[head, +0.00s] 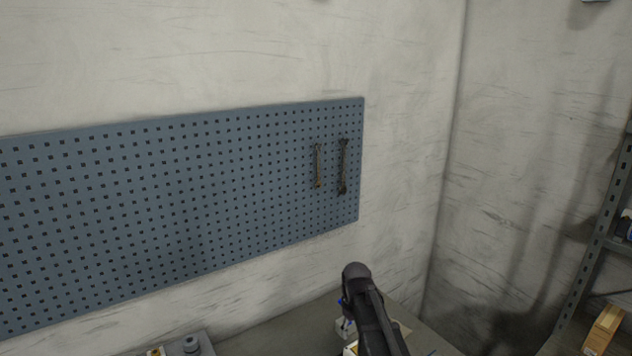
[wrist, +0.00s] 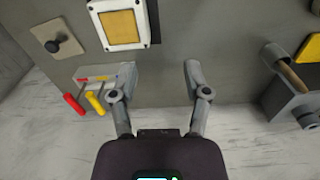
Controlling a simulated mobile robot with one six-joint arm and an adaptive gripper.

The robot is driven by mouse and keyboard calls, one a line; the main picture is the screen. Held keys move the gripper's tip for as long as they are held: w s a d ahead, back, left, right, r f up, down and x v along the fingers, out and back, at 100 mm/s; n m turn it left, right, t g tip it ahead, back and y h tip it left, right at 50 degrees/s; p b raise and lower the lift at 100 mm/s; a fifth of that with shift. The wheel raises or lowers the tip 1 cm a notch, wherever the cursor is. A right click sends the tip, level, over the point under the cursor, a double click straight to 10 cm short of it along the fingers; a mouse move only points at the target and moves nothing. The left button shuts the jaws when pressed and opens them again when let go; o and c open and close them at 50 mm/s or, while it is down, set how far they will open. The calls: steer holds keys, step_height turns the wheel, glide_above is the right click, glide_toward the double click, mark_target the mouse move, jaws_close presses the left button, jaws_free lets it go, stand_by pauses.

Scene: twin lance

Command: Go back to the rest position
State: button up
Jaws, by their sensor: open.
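My gripper (wrist: 160,74) is open and empty in the wrist view, its two fingers spread apart over the grey worktop (wrist: 175,40). No object is between the fingers. In the head view my dark arm rises at the lower centre, in front of the worktop (head: 285,328); whether the fingertips show there I cannot tell.
A white-framed yellow square (wrist: 122,24), a beige plate with black knob (wrist: 45,32), and red-handled (wrist: 74,104) and yellow-handled (wrist: 95,102) tools lie near my left finger. A grey box (wrist: 285,102) stands right. A pegboard (head: 180,200) with two wrenches hangs behind; shelving (head: 590,250) stands right.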

steer(key=s+d+f+m+b, duration=0.1)
steer(key=s+d+f+m, duration=0.1)
steer(key=s, duration=0.5)
steer(key=s+d+f+m+b, duration=0.2)
steer(key=s+d+m, duration=0.2)
steer(key=s, duration=0.4)
steer(key=shift+s+d, duration=0.2)
steer(key=shift+s, duration=0.05)
stand_by(0.3)
